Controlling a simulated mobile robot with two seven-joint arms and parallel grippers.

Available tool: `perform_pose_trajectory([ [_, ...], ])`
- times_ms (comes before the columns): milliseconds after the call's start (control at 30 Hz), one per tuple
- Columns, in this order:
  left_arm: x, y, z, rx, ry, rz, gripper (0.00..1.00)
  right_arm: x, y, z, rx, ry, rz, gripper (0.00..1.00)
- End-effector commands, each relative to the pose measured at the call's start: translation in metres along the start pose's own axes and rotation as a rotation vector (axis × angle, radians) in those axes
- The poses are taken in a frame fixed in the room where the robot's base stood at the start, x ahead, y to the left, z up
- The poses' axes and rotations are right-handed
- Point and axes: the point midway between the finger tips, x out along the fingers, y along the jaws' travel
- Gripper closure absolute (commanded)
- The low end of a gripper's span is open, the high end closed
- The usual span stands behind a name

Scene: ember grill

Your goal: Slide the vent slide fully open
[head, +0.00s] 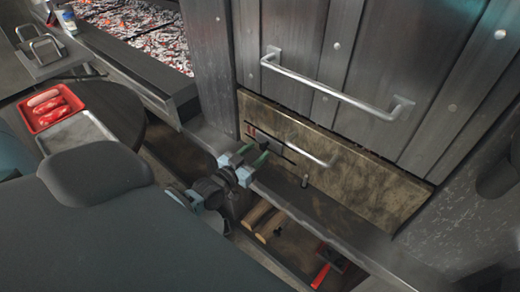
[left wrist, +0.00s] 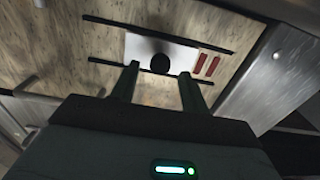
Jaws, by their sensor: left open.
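The vent slide is a pale plate (left wrist: 138,46) with a round black knob (left wrist: 160,63), set between two dark rails on a speckled tan panel (head: 350,190). Two red slots (left wrist: 207,66) show to the right of the plate in the left wrist view. My left gripper (head: 256,155) is in front of the panel's left part and hides much of the slide in the head view. In the left wrist view the gripper (left wrist: 159,73) is open, with one fingertip on each side of the knob. I cannot tell whether the fingers touch it. My right gripper is not in view.
A long bar handle (head: 335,88) crosses the grey door above the panel. Firewood (head: 258,215) lies on a shelf below. Glowing coals (head: 128,25) fill the grill at upper left. A red tray (head: 50,107) stands on a round table at left.

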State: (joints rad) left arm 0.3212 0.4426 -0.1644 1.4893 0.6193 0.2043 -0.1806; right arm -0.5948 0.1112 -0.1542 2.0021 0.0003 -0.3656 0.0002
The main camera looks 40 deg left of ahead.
Motion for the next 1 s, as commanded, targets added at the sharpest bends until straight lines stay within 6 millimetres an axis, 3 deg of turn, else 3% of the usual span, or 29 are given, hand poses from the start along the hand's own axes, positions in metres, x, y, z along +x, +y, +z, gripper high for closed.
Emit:
perform_pose_trajectory([
  [233, 0.021, 0.000, 0.001, 0.001, -0.001, 0.000, 0.54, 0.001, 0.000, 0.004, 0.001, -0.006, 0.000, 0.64],
  [567, 0.023, 0.001, 0.001, 0.000, -0.002, 0.001, 0.54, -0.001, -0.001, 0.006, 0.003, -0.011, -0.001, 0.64],
  [900, 0.023, 0.000, 0.001, 0.000, -0.001, 0.001, 0.98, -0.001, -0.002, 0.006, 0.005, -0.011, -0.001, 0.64],
  [1000, 0.023, 0.000, 0.001, 0.000, -0.001, 0.001, 1.00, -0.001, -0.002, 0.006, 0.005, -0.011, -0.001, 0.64],
])
